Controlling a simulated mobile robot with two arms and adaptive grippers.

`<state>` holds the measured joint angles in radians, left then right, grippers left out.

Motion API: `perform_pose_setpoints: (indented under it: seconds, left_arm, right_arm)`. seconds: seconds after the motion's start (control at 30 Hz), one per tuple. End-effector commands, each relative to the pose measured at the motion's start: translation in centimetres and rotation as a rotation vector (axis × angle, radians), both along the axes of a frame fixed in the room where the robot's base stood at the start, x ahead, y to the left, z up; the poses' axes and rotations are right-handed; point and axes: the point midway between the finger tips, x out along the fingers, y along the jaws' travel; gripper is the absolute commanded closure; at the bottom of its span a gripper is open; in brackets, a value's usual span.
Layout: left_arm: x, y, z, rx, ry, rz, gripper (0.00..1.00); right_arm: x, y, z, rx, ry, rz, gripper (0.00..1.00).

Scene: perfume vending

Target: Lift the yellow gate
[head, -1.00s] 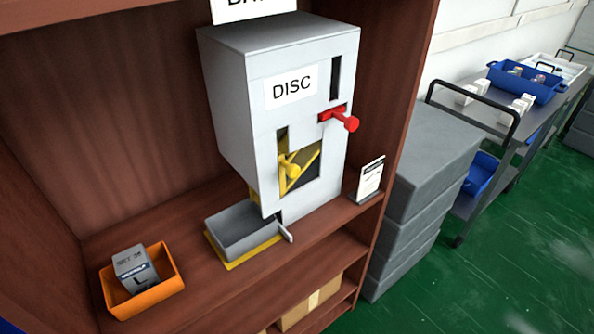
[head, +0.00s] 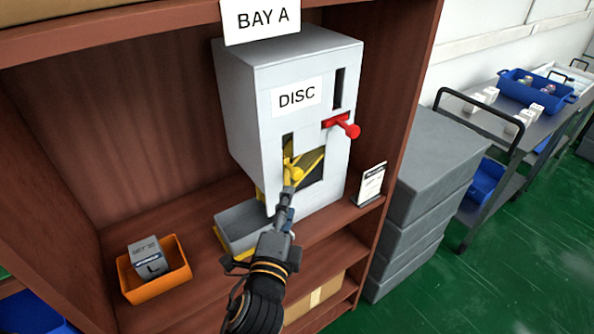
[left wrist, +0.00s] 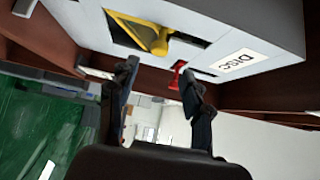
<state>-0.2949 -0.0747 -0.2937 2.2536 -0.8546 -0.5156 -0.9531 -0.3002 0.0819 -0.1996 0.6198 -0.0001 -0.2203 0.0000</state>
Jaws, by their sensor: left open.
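The yellow gate (head: 310,163) is a slanted yellow piece with a round knob in the dark opening at the lower front of the grey DISC machine (head: 245,105). It also shows in the left wrist view (left wrist: 135,30), just beyond the fingertips. My left gripper (head: 289,190) is in front of the gate, at and just below the knob. Its two fingers stand apart in the left wrist view (left wrist: 160,72), with nothing between them. I cannot tell whether a fingertip touches the knob. My forearm and gripper hide part of the machine's lower front. My right gripper is not in view.
A red lever (head: 345,126) sticks out above the opening. A grey tray (head: 238,222) lies below it. An orange bin (head: 165,290) with a grey box stands left on the shelf. A small card stand (head: 370,184) is at the right. Grey crates (head: 420,190) stand outside.

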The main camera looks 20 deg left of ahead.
Motion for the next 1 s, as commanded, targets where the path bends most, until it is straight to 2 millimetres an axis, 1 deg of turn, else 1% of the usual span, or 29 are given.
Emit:
perform_pose_setpoints:
  seconds: [0.03, 0.1, 0.3, 0.4, 0.5, 0.7, 0.93, 0.97, 1.0]
  left_arm:
    - [1.2, 0.1, 0.4, 0.003, -0.003, 0.001, 0.51]
    - [2.8, 0.4, 0.5, 0.001, -0.002, 0.000, 0.51]
    - [6.9, 0.8, 0.3, -0.001, -0.001, -0.001, 0.51]
    - [8.4, 1.0, 0.2, -0.001, 0.000, 0.000, 0.51]
    - [9.5, 1.1, 0.1, -0.001, 0.001, -0.001, 0.51]
    - [10.5, 1.3, 0.0, -0.002, 0.001, -0.001, 0.51]
    - [10.5, 1.3, -0.1, -0.002, 0.001, -0.001, 0.51]
    - [10.5, 1.3, -0.1, -0.002, 0.001, -0.001, 0.57]
    - [10.5, 1.3, -0.1, -0.002, 0.001, -0.001, 0.65]
  right_arm:
    - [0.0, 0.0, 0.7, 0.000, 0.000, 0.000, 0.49]
    - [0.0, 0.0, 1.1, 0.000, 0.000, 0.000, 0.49]
    - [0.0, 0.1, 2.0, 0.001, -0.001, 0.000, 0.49]
    - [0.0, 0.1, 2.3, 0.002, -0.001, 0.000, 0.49]
    - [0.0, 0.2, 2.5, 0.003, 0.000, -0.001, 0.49]
    - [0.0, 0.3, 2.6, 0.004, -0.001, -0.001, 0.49]
    - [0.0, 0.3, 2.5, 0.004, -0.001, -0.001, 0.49]
    - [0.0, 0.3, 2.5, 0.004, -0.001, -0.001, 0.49]
    - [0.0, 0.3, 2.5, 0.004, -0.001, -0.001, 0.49]
